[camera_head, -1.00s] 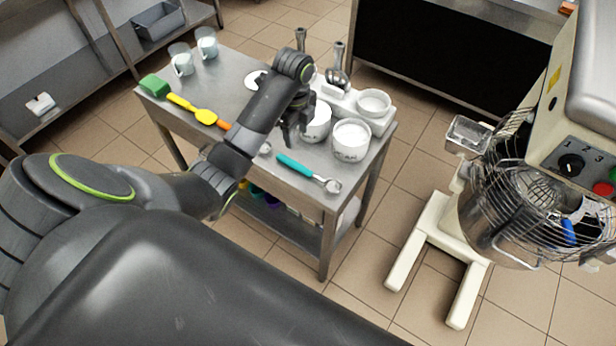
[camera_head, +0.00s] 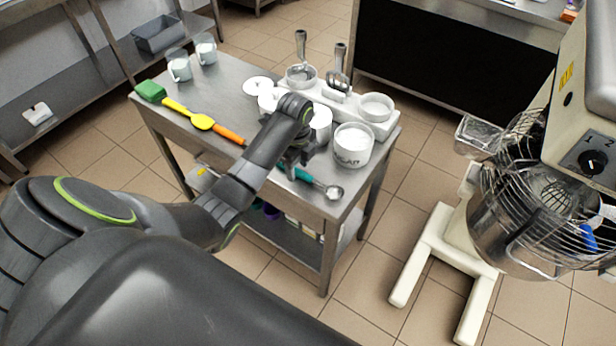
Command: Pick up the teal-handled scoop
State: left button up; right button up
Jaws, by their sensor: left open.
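The teal-handled scoop (camera_head: 312,181) lies on the steel table (camera_head: 225,85) near its front right edge. Its round metal bowl points right and the left part of its teal handle is hidden by my gripper. My left gripper (camera_head: 291,172) is open, pointing down at the teal handle. I cannot tell whether its fingers are around the handle or only above it. My right gripper is not in view.
A white tub (camera_head: 353,147) stands just behind the scoop. An orange-handled yellow spatula (camera_head: 203,121) and a green brush (camera_head: 151,91) lie to the left. A white holder (camera_head: 345,105) with metal scoops is behind. A mixer (camera_head: 530,205) stands right.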

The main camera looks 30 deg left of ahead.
pick_arm(q)
jog(key=shift+f, duration=0.6)
grip_shut()
